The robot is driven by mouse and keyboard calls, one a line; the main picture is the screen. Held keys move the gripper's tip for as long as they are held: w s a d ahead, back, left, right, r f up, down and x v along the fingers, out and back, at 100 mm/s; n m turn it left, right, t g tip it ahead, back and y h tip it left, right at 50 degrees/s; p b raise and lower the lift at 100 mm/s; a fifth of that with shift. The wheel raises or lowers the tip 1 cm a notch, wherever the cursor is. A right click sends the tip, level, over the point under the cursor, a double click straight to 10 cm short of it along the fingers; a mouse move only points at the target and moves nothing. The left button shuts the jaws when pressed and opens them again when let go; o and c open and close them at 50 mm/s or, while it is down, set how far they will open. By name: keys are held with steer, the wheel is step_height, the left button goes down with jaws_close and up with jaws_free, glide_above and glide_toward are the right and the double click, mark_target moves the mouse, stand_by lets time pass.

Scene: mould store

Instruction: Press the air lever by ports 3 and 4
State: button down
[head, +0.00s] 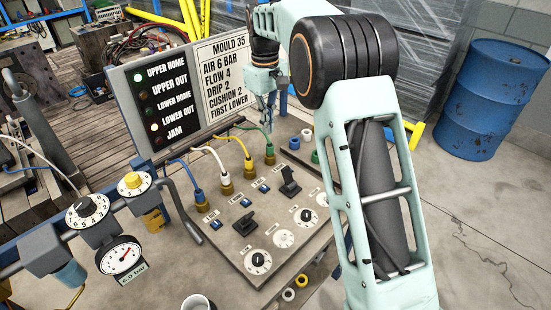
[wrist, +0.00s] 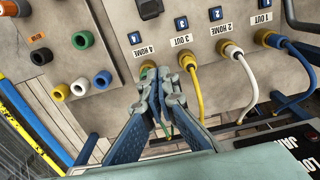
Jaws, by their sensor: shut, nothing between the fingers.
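The panel (head: 215,235) carries two black levers. The lever by ports 3 and 4 (head: 290,184) stands on the right side, and part of it shows at the top edge of the wrist view (wrist: 149,8). The other lever (head: 245,221) is lower left. Port 3 (head: 250,166) has a yellow hose, and port 4 (head: 270,156) has a green one. My gripper (wrist: 168,78) is shut and empty. In the wrist view it covers much of port 4 and the green hose; contact cannot be told. The lever is apart from the fingertips.
Blue (head: 181,173) and white (head: 212,157) hoses run to ports 1 and 2. The sign board (head: 168,90) behind shows UPPER HOME and LOWER OUT lit. A gauge (head: 121,257) labelled 6.0 bar stands at left. Loose coloured rings (wrist: 82,40) sit beside the ports. Dials line the panel's front.

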mark_target(288, 178)
steer(key=shift+s+a+f+g+h, duration=0.1)
steer(key=shift+s+f+g+h, duration=0.1)
steer(key=shift+f, duration=0.35)
steer(key=shift+s+f+g+h, duration=0.1)
steer(key=shift+s+f+g, duration=0.1)
steer(key=shift+f, duration=0.3)
steer(key=f, duration=0.9)
steer(key=shift+s+d+f, duration=0.25)
steer(key=shift+s+f, duration=0.1)
steer(key=shift+s+d+r+p, duration=0.3)
steer(key=shift+s+d+r, duration=0.05)
steer(key=shift+s+d, duration=0.3)
steer(key=shift+s+d+r+p, duration=0.35)
steer(key=shift+s+d, duration=0.2)
steer(key=shift+d, duration=0.1)
